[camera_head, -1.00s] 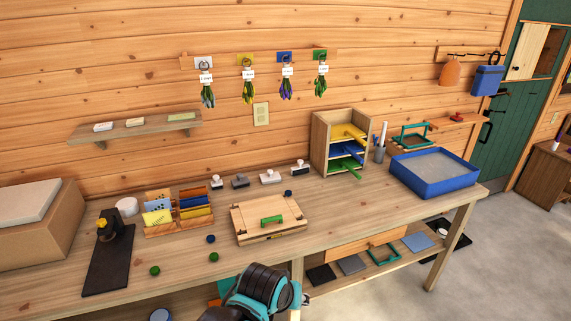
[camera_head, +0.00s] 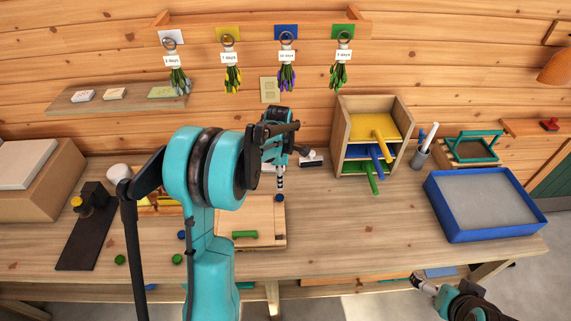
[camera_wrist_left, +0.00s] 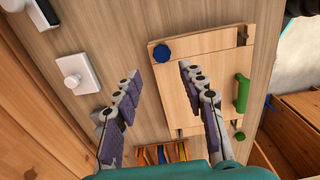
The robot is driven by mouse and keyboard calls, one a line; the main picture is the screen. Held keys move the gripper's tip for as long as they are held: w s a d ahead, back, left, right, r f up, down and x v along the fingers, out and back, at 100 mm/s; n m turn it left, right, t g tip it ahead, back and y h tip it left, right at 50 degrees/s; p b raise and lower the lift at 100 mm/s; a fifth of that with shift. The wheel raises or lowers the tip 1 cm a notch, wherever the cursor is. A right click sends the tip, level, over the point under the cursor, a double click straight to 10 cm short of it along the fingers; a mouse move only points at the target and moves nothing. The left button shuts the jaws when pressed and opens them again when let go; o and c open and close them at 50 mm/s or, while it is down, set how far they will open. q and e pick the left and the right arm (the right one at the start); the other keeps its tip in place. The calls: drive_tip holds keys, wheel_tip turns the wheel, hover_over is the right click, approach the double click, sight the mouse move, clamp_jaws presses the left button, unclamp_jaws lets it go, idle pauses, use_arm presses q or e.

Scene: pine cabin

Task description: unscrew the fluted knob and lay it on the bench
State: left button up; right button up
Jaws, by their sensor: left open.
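The blue fluted knob (camera_head: 279,198) sits at the far right corner of the flat wooden press (camera_head: 265,213) on the bench. In the left wrist view the knob (camera_wrist_left: 161,53) is at a corner of the pale board (camera_wrist_left: 205,65). My left gripper (camera_head: 280,186) is over that corner, its fingers pointing down. In the left wrist view its open fingers (camera_wrist_left: 158,70) stand apart, with the knob in the gap just beyond their tips. Nothing is held. My right gripper (camera_head: 423,285) is low at the right, in front of the bench; its finger opening is unclear.
Loose knobs, one blue (camera_head: 182,235) and two green (camera_head: 177,259), lie on the bench left of the press. A green handle (camera_head: 245,234) is on its front. Stamps (camera_wrist_left: 75,75) stand behind. A tray rack (camera_head: 345,130) and blue tub (camera_head: 436,205) are right. The front bench strip is mostly clear.

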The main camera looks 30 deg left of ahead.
sight(280, 197)
use_arm(q)
wheel_tip(280, 197, down, 9)
drive_tip(key=b, duration=0.6)
drive_tip(key=shift+s, duration=0.15)
drive_tip(key=shift+r, duration=0.15)
clamp_jaws()
drive_tip(key=shift+c, duration=0.2)
unclamp_jaws()
